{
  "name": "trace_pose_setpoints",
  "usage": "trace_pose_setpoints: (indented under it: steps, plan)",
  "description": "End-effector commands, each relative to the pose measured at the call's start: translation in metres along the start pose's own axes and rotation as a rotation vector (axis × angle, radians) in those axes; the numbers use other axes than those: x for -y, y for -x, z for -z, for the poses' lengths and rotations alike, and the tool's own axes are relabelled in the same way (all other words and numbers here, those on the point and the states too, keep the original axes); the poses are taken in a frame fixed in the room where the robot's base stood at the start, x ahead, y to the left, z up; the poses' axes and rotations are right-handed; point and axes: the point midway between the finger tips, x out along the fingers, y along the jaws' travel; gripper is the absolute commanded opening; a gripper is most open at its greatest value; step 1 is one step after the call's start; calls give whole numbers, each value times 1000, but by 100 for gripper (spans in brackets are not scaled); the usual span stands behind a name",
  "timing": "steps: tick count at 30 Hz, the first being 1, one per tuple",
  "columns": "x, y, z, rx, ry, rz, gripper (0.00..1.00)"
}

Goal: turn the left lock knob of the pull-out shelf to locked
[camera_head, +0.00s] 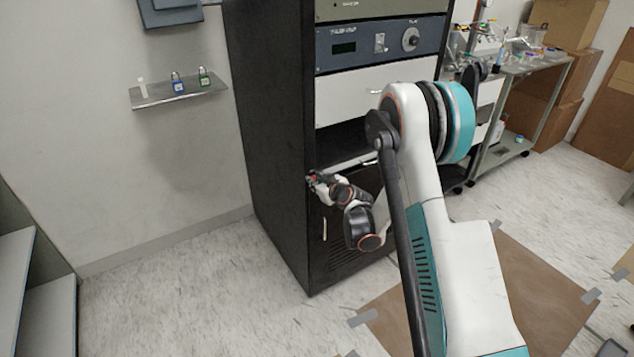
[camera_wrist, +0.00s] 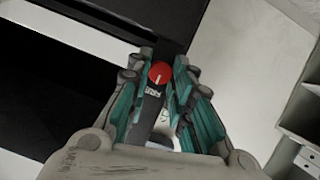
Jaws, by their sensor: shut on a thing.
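The left lock knob (camera_wrist: 159,71) is small, red and round, with a white line on its face. In the wrist view the line runs nearly up and down in the picture; I cannot tell from it whether the knob is locked. My gripper (camera_wrist: 162,76) is shut on the knob, one teal-padded finger on each side. In the head view my gripper (camera_head: 315,181) is at the rack's front left edge, with a bit of red showing between its fingers. The pull-out shelf (camera_head: 348,161) is a pale strip just above; my arm hides its right part.
The black rack (camera_head: 270,130) holds a blue-grey panel (camera_head: 350,46) and a white drawer (camera_head: 345,95) above the shelf. A lower door with a pale handle (camera_head: 324,229) is below my gripper. A wall ledge (camera_head: 178,94) bears small padlocks. Floor left of the rack is clear.

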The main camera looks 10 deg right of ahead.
Motion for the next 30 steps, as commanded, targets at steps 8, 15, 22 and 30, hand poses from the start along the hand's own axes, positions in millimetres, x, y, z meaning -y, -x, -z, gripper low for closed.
trace_pose_setpoints:
  steps: [8,15,22,30]
  plan:
    - [-1,0,0,1,-46,19,0]
    - [-3,0,-1,1,-185,77,0]
    - [-5,0,-1,1,-381,157,0]
    - [-7,-1,-3,0,-620,256,0]
